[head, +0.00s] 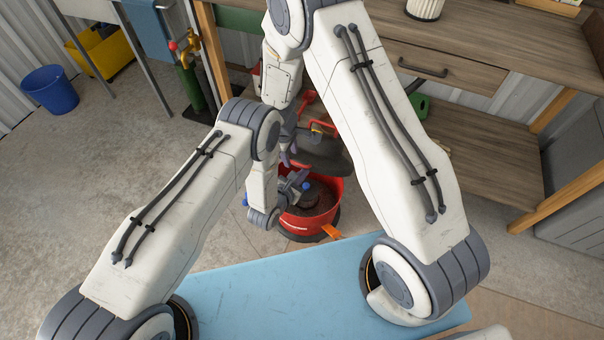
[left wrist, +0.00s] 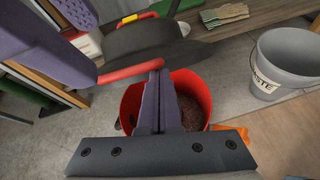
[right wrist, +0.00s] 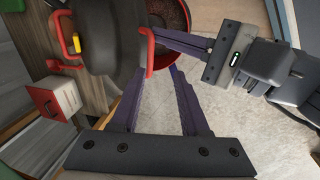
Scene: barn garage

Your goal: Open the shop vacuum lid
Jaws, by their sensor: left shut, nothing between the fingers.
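The shop vacuum has a red drum (head: 322,228) standing on the floor, with dark contents inside. Its dark lid (head: 330,158), with a red handle (right wrist: 66,35), is tilted up off the drum, leaving the opening exposed. The lid also shows in the left wrist view (left wrist: 140,40). My left gripper (left wrist: 158,66) is shut and empty over the drum, beside a red bar (left wrist: 125,73) at the lid's edge; I cannot tell whether they touch. My right gripper (right wrist: 158,72) is open and empty, near the lid's edge and a red loop (right wrist: 150,50).
A wooden workbench (head: 450,50) with a lower shelf stands behind the vacuum. A grey waste bucket (left wrist: 285,65) and gloves (left wrist: 225,14) lie near. A white box (right wrist: 55,98) is beside the lid. A blue bin (head: 50,90) stands far left. Floor left of the drum is clear.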

